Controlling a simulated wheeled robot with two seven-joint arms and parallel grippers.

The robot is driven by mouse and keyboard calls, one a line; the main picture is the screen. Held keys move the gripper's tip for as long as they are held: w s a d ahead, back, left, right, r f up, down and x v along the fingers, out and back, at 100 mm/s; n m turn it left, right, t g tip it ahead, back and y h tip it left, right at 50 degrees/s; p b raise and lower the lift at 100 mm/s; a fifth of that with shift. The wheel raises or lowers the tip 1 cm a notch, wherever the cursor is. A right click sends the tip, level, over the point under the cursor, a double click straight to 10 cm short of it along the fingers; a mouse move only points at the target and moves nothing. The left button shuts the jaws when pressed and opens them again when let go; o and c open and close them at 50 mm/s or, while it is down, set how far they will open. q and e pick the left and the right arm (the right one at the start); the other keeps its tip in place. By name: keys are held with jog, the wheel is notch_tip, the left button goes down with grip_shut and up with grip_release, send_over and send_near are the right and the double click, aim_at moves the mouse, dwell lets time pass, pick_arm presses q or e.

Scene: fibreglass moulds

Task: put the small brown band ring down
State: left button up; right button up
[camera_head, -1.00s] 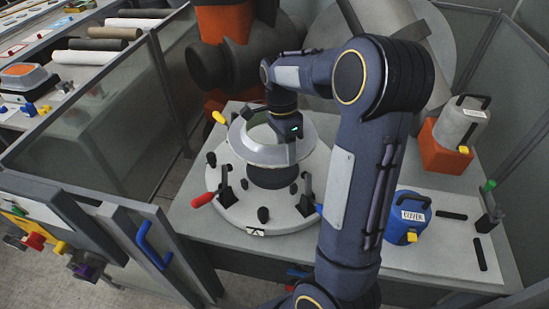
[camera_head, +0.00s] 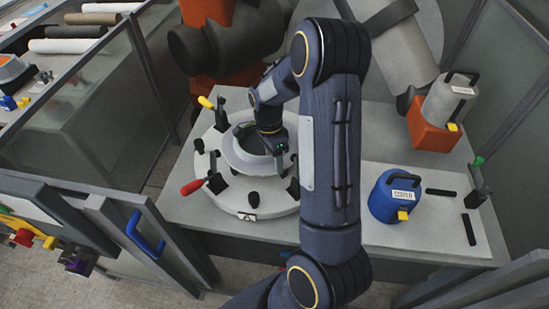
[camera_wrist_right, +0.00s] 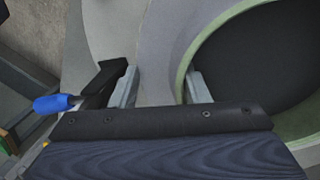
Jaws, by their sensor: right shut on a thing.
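The ring in my grasp looks pale grey, not brown, with a greenish inner edge. This ring (camera_head: 236,158) is low over the round grey mould base (camera_head: 215,190), around its dark centre. I cannot tell whether it touches the base. My right gripper (camera_head: 273,147) is shut on the ring's right side. In the right wrist view its two fingers (camera_wrist_right: 160,90) straddle the ring's grey wall (camera_wrist_right: 160,55), one finger inside the green edge and one outside. My left gripper is not in view.
Dark clamps stand around the base, with a red handle (camera_head: 192,187) and a yellow handle (camera_head: 206,102). A blue labelled container (camera_head: 383,197) stands to the right; a grey one (camera_head: 447,99) sits by an orange block (camera_head: 428,127).

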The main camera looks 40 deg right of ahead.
jog(key=o, duration=1.2)
jog(key=shift+o, duration=0.2)
jog(key=shift+r, duration=0.1)
jog(key=a+b+v, duration=0.1)
jog(key=b+v, duration=0.1)
jog(key=v, duration=1)
jog(key=s+a+r+n+t+y, duration=0.3)
jog(key=s+a+n+t, duration=0.5)
jog(key=s+a+n, duration=0.9)
jog(key=shift+s+r+n, duration=0.3)
jog(key=shift+s+n, duration=0.35)
jog(key=shift+n, duration=0.55)
